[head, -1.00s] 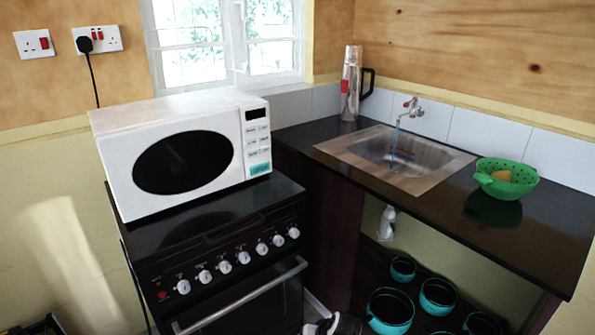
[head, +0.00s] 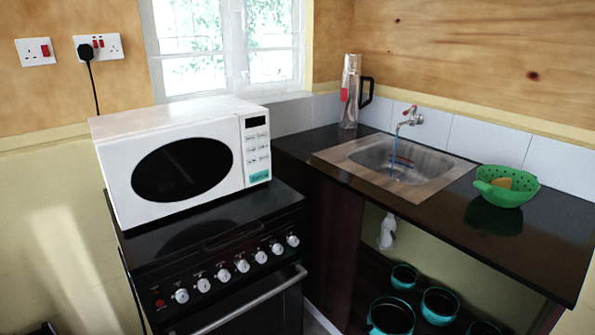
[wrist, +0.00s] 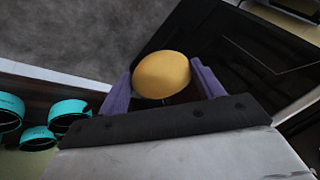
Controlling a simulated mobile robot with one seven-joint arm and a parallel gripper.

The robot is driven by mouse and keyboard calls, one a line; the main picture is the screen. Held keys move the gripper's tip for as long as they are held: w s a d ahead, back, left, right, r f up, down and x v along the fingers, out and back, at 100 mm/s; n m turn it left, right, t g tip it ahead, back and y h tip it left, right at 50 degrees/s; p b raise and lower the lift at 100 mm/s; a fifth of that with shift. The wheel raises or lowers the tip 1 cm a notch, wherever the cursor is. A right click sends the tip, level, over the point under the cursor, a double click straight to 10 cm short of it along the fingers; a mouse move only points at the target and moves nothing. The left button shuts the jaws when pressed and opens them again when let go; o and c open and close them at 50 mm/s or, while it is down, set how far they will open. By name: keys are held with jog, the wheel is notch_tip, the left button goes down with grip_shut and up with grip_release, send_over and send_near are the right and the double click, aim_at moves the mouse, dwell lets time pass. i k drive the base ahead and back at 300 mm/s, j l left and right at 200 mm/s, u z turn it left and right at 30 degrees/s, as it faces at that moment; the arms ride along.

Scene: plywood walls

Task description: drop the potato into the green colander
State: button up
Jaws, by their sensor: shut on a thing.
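The potato (wrist: 161,68) is a smooth yellow-brown oval in the wrist view. My gripper (wrist: 163,84) is shut on it, with one purple finger on each side. The green colander (head: 512,196) stands upright on the right part of the black worktop in the head view, right of the sink. A tan-orange piece (head: 503,183) lies inside the colander; I cannot tell what it is. My gripper and the potato are out of the head view, and the colander is not in the wrist view.
The sink (head: 330,155) has its tap (head: 411,117) running. A clear jug (head: 349,95) stands behind it. A white microwave (head: 115,160) sits on the black stove (head: 240,225). Teal pots (head: 440,303) stand under the worktop, also left in the wrist view (wrist: 68,110).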

aim_at(505, 207)
jog(key=k+l+z, duration=0.15)
jog(key=l, duration=0.35)
jog(key=l+z, duration=0.15)
jog(key=l, duration=0.3)
jog(key=k+l+z, duration=0.1)
jog(key=l, duration=0.45)
